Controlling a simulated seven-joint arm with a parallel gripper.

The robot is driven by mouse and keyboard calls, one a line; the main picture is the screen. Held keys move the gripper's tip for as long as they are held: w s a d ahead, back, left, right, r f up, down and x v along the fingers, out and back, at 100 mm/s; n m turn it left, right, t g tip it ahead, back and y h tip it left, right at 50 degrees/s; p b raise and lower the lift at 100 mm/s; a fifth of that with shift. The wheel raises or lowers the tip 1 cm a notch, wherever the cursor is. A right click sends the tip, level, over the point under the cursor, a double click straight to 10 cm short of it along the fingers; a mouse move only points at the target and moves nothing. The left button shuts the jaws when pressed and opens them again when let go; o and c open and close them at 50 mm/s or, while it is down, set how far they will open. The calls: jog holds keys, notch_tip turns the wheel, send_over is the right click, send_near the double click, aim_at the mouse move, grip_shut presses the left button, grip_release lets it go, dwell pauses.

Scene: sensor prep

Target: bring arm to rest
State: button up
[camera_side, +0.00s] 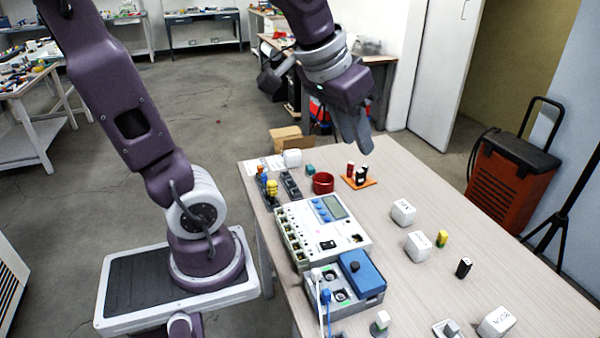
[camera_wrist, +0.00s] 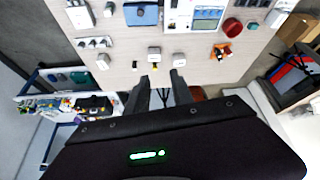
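My gripper (camera_side: 356,142) hangs in the air over the far part of the table (camera_side: 440,200), fingers pointing down in the side view. In the wrist view my gripper (camera_wrist: 161,82) shows two dark fingers standing apart with nothing between them. It looks open and empty. In the side view the fingers overlap, so their gap is hard to see there. Below and in front of them, an orange mat (camera_side: 369,184) carries several small black and red pieces. A red round container (camera_side: 323,183) stands left of the mat.
A grey device with a display (camera_side: 322,232) and a blue-topped unit (camera_side: 361,275) stand along the table's left side. White labelled blocks (camera_side: 403,211) and small cylinders (camera_side: 463,267) are spread on the right. An orange wheeled case (camera_side: 508,185) stands on the floor beyond the table.

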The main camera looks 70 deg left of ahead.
jog(key=s+d+f+m+h, duration=0.1)
jog(key=s+d, duration=0.3)
jog(key=s, duration=0.7)
jog(key=shift+s+d+f+m, duration=0.3)
jog(key=shift+d+f+m, duration=0.1)
jog(key=shift+f+m, duration=0.3)
dwell(1.4)
